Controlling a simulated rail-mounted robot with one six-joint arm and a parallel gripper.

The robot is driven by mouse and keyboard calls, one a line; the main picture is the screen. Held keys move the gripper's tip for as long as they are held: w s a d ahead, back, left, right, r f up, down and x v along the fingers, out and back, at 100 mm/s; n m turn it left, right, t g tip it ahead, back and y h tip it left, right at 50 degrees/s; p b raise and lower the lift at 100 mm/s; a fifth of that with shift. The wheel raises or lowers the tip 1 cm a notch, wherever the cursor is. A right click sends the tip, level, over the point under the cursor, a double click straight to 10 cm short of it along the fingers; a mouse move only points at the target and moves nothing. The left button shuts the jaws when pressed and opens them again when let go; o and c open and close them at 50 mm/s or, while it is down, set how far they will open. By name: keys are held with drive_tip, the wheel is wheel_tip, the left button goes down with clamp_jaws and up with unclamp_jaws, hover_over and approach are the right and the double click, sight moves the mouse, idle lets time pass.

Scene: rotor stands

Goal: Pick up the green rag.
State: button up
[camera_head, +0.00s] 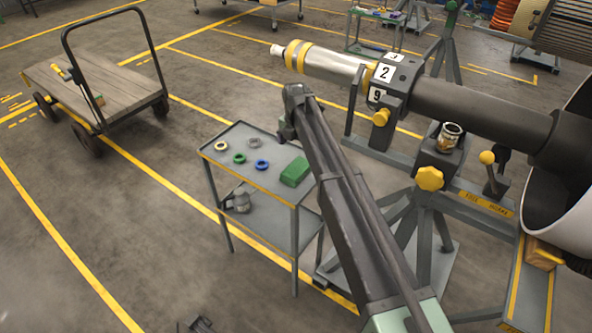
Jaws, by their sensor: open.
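The green rag (295,172) looks like a thick folded block. It lies on the top shelf of a grey two-shelf cart (222,136), near the shelf's right end and just left of my arm. Its whole top shows and nothing is on it. My arm rises from the bottom right and passes close to the cart's right side in this view.
Yellow (221,146), grey (254,143), green (239,158) and blue (262,164) rings lie left of the rag. A rotor stand (426,225) is at right, a flatbed trolley (125,70) at upper left. Floor between is clear.

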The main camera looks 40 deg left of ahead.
sight(296, 168)
wheel_tip(296, 168, down, 11)
drive_tip(key=b, duration=1.1)
drive_tip(key=shift+s+d, duration=0.1)
drive_tip(key=shift+s, duration=0.05)
drive_tip(key=shift+r, duration=0.2)
drive_tip(key=shift+c, duration=0.3)
drive_tip(key=c, duration=1)
